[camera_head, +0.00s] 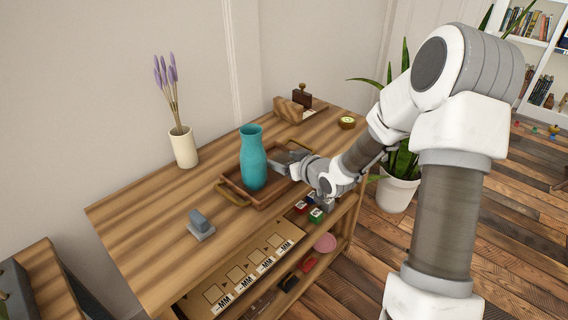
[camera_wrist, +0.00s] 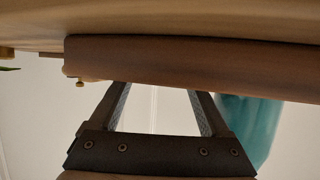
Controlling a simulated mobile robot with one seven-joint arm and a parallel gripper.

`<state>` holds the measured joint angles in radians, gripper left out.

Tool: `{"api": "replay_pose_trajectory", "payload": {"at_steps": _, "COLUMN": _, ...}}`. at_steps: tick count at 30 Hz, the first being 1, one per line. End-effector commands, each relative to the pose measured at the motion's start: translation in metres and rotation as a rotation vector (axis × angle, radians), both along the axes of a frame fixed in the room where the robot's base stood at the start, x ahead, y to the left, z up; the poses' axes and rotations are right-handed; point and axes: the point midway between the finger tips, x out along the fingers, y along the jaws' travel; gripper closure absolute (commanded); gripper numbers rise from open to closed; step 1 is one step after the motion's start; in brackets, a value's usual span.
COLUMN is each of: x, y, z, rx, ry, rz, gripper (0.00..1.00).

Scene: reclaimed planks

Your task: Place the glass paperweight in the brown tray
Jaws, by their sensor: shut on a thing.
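The brown tray (camera_head: 280,195) lies on the wooden cabinet top, with a teal vase (camera_head: 253,160) standing upright in it. My gripper (camera_head: 281,160) reaches in from the right, low over the tray and beside the vase. In the wrist view, the tray wall (camera_wrist: 190,65) crosses in front of the fingertips of my gripper (camera_wrist: 160,95) and hides them. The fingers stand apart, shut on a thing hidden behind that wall. I cannot make out the glass paperweight in either view; it fits what the fingers hold.
A grey desk item (camera_head: 201,226) sits toward the front left of the top. A white vase with lavender (camera_head: 184,148) stands at the back. A wooden holder (camera_head: 289,109) and a small round tin (camera_head: 347,122) are at the far right. The left part of the top is mostly clear.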

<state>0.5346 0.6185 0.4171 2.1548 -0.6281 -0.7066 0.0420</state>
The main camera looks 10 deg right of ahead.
Motion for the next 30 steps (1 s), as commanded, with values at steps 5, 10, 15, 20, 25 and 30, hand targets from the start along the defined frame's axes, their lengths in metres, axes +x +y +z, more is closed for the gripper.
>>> {"api": "replay_pose_trajectory", "payload": {"at_steps": 5, "x": 0.001, "y": 0.0, "z": 0.002, "rx": 0.0, "ry": -0.003, "rz": 0.0, "gripper": 0.89}}
{"api": "replay_pose_trajectory", "payload": {"at_steps": 10, "x": 0.001, "y": 0.0, "z": -0.003, "rx": 0.0, "ry": -0.003, "rz": 0.0, "gripper": 0.89}}
{"api": "replay_pose_trajectory", "payload": {"at_steps": 15, "x": 0.0, "y": 0.0, "z": -0.002, "rx": 0.0, "ry": -0.002, "rz": 0.0, "gripper": 0.06}}
{"api": "replay_pose_trajectory", "payload": {"at_steps": 20, "x": 0.0, "y": 0.0, "z": -0.002, "rx": 0.0, "ry": -0.002, "rz": 0.0, "gripper": 0.06}}
{"api": "replay_pose_trajectory", "payload": {"at_steps": 25, "x": 0.0, "y": 0.0, "z": 0.004, "rx": 0.0, "ry": -0.002, "rz": 0.0, "gripper": 0.06}}
{"api": "replay_pose_trajectory", "payload": {"at_steps": 30, "x": -0.027, "y": -0.011, "z": 0.017, "rx": -0.003, "ry": -0.001, "rz": -0.002, "gripper": 0.06}}
